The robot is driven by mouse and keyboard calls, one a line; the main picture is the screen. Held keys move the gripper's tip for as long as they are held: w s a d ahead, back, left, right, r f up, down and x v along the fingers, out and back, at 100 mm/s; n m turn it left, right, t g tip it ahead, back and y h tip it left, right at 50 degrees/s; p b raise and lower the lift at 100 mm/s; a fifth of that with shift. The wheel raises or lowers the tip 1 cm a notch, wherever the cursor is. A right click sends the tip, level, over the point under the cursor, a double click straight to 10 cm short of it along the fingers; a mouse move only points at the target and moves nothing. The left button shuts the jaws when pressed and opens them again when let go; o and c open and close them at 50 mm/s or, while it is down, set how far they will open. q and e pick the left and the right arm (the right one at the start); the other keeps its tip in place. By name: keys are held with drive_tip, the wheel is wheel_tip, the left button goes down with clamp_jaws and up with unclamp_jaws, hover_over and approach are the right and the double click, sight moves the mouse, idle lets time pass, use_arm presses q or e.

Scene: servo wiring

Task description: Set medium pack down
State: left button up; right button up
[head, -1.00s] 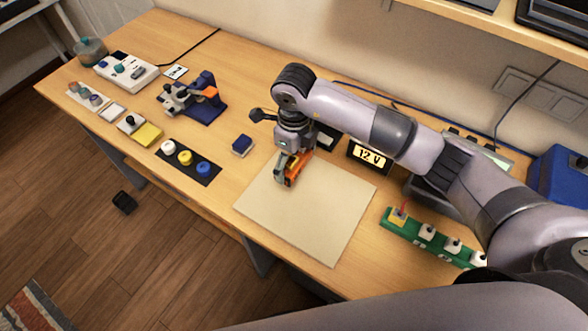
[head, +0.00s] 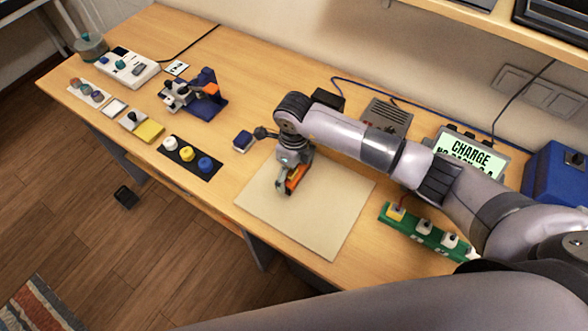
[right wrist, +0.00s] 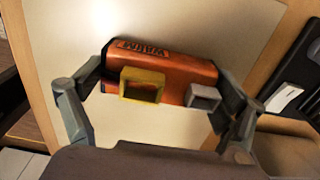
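The orange pack (head: 297,177) is between the fingers of my right gripper (head: 290,182), low over the beige mat (head: 335,207). In the right wrist view the orange pack (right wrist: 190,72) lies crosswise between the two fingers of my right gripper (right wrist: 165,95), which close on its ends. A yellow socket (right wrist: 142,85) and a grey block (right wrist: 203,97) show on its near side. My left gripper is not in view.
A green strip with several white-topped parts (head: 425,232) lies right of the mat. A small blue block (head: 243,141) and a black pad with white, yellow and blue knobs (head: 190,158) lie left. A screen reading "CHARGE" (head: 468,153) stands behind my arm.

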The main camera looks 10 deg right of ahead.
drive_tip(key=shift+o, duration=1)
drive_tip(key=shift+r, duration=0.4)
wheel_tip(320, 180, up, 11)
drive_tip(key=b, duration=0.4)
drive_tip(key=shift+f, duration=0.2)
drive_tip(key=shift+r, duration=0.5)
